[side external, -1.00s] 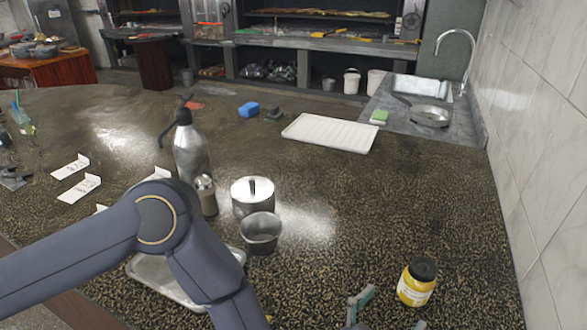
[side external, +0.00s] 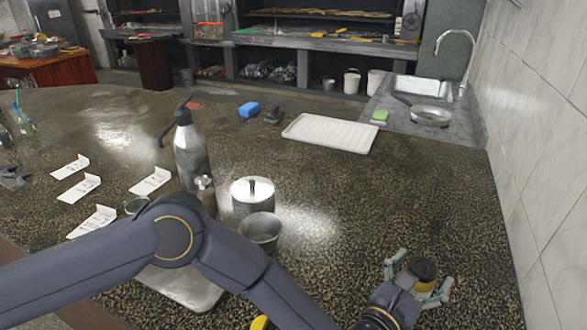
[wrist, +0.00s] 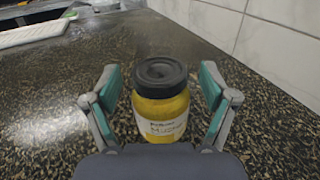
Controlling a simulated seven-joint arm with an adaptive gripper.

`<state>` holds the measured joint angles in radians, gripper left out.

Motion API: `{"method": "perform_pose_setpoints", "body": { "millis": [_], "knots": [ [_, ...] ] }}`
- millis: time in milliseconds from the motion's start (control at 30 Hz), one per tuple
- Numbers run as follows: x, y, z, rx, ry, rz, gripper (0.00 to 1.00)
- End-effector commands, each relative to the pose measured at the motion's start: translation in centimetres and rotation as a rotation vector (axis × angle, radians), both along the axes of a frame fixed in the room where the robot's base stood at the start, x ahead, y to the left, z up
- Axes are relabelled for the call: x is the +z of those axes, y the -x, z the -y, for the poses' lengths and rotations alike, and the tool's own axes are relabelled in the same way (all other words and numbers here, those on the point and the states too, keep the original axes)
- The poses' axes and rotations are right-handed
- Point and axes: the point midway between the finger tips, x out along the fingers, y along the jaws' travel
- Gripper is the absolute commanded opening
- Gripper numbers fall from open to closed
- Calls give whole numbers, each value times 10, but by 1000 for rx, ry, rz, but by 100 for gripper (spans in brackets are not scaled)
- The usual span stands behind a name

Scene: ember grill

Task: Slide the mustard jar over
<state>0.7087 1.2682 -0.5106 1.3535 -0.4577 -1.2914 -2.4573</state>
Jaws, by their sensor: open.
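The mustard jar (wrist: 162,108) is yellow with a black lid and a white label. It stands upright on the speckled counter, and in the side external view its dark lid (side external: 423,269) shows at the lower right, the body mostly hidden by my gripper. My gripper (side external: 421,276) is open, with one finger on each side of the jar. In the wrist view my gripper (wrist: 160,88) has its teal-padded fingers left and right of the jar, with a visible gap on each side.
A tiled wall (side external: 545,170) runs along the right. A metal cup (side external: 261,232), a lidded pot (side external: 252,196) and a siphon bottle (side external: 190,150) stand left of the jar. A white tray (side external: 330,133) lies farther back. The counter between jar and tray is clear.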

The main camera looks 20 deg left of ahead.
Motion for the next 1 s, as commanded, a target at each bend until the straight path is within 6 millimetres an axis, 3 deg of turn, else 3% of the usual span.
{"method": "perform_pose_setpoints", "body": {
  "millis": [67,767,1000],
  "knots": [
    [0,0,0,0,0,0,80],
    [-1,0,0,0,0,-1,7],
    [-2,0,-6,0,-2,-3,5]
  ]
}}
